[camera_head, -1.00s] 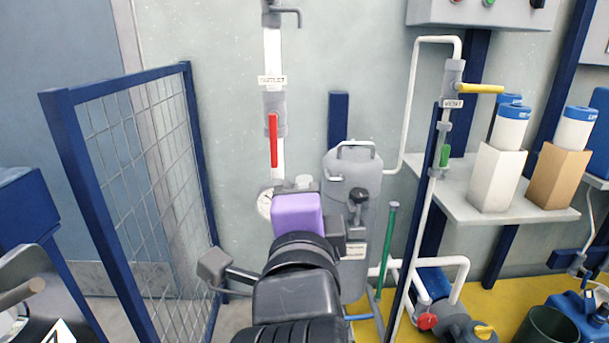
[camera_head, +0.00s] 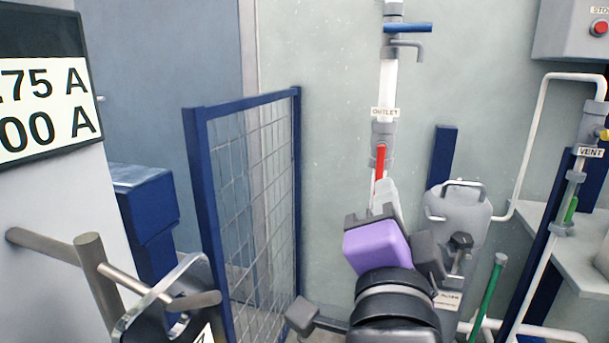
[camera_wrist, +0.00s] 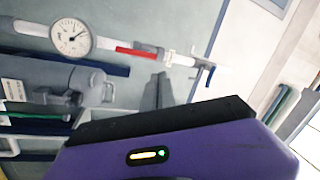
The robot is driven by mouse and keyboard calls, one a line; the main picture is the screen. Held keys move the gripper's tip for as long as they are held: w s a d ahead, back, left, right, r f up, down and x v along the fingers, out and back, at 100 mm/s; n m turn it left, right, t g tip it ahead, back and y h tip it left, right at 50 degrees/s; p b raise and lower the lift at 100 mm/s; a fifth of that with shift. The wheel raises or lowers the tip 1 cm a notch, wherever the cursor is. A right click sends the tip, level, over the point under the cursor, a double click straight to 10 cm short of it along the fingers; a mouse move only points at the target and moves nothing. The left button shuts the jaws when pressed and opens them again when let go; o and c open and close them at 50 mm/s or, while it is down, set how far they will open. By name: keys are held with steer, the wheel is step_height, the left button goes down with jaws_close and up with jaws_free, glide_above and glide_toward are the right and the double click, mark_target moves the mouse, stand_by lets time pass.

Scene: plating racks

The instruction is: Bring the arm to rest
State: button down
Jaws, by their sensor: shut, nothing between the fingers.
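In the wrist view my gripper (camera_wrist: 158,80) shows two grey fingers close together beyond the purple housing, shut and empty. Nothing is held, and the fingers appear clear of the pipe behind them.
A white pipe labelled OUTLET (camera_head: 387,90) has a red lever (camera_head: 380,162) and a blue lever (camera_head: 408,27). A dial gauge (camera_wrist: 71,36) shows in the wrist view. A blue-framed mesh fence (camera_head: 245,180) stands left. A shelf (camera_head: 560,240) stands right.

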steer(key=s+a+f+n+y, duration=0.1)
steer(key=s+f+n+y, duration=0.4)
steer(key=f+n, duration=0.35)
steer(key=s+a+f+n+y, duration=0.1)
steer(key=s+f+n+y, duration=0.35)
steer(key=f+n, duration=0.4)
steer(key=s+d+f+m+g+h, duration=0.1)
steer(key=s+d+f+g+h, duration=0.1)
steer(key=s+d+f, duration=0.5)
steer(key=s+f+g+h, duration=0.1)
steer(key=s+f, duration=0.4)
steer(key=s, duration=0.5)
steer(key=s+d+f+m+g+h, duration=0.1)
steer(key=s+d+f+g+h, duration=0.1)
steer(key=s+d+f, duration=0.5)
step_height(320, 180, up, 25)
steer(key=s+a+p, duration=0.2)
steer(key=p, duration=2.2)
steer(key=shift+a+r, duration=0.2)
steer(key=shift+a, duration=0.2)
